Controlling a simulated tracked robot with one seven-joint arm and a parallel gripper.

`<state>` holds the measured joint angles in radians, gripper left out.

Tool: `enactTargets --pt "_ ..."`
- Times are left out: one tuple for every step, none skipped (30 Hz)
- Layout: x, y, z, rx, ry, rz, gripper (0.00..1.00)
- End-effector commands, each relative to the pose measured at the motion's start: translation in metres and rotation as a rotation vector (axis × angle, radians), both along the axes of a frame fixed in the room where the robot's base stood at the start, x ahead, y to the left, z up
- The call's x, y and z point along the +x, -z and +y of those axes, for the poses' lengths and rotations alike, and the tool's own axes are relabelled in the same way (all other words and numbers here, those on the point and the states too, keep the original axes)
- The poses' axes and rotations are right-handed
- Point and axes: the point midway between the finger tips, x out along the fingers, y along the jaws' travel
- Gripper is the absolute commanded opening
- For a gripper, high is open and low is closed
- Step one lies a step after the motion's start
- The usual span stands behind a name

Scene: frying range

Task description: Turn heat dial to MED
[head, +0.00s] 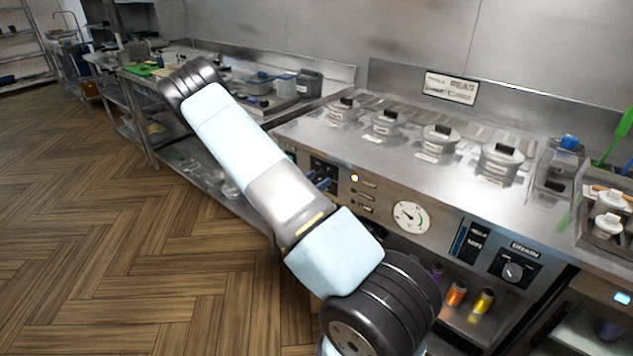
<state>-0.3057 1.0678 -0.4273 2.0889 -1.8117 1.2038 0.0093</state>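The frying range's steel front panel (375,205) runs across the middle right of the head view. A dark control plate (325,168) shows on it just right of my arm, partly covered. Small blue parts (321,181) stand out in front of this plate; they look like my gripper's fingertips, but the rest of the gripper is hidden behind my arm. I cannot tell whether they touch anything or how far apart they are. The heat dial and its MED mark cannot be made out.
A yellow lamp (354,178) and a round white gauge (410,217) are on the panel. Several lidded steel containers stand on the range top. Orange (457,293) and yellow (484,301) bottles stand below. The wooden floor (120,250) at left is clear.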

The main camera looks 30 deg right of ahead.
Motion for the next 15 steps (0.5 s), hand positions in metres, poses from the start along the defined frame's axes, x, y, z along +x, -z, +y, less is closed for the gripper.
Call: enactTargets --pt "0.0 0.0 0.0001 0.0 0.0 0.0 0.63" --pt "0.0 0.0 0.0001 0.0 0.0 0.0 0.6" --pt "-0.0001 0.0 0.0002 0.0 0.0 0.0 0.56" --pt "-0.0001 0.0 0.0002 0.0 0.0 0.0 0.53" --pt "-0.0001 0.0 0.0002 0.0 0.0 0.0 0.51" --pt "-0.0001 0.0 0.0002 0.0 0.0 0.0 0.47" --pt "0.0 0.0 0.0003 0.0 0.0 0.0 0.44" --pt "0.0 0.0 0.0003 0.0 0.0 0.0 0.41" --pt "0.0001 0.0 0.0003 0.0 0.0 0.0 0.37" --pt "0.0001 0.0 0.0003 0.0 0.0 0.0 0.34" --pt "0.0002 0.0 0.0004 0.0 -0.001 0.0 0.31" --pt "0.0003 -0.0001 0.0004 0.0 -0.001 0.0 0.28" --pt "0.0003 -0.0001 0.0004 0.0 -0.001 0.0 0.25" --pt "0.0004 -0.0001 0.0005 0.0 -0.001 0.0 0.22" --pt "0.0004 -0.0001 0.0005 0.0 -0.001 -0.001 0.2"
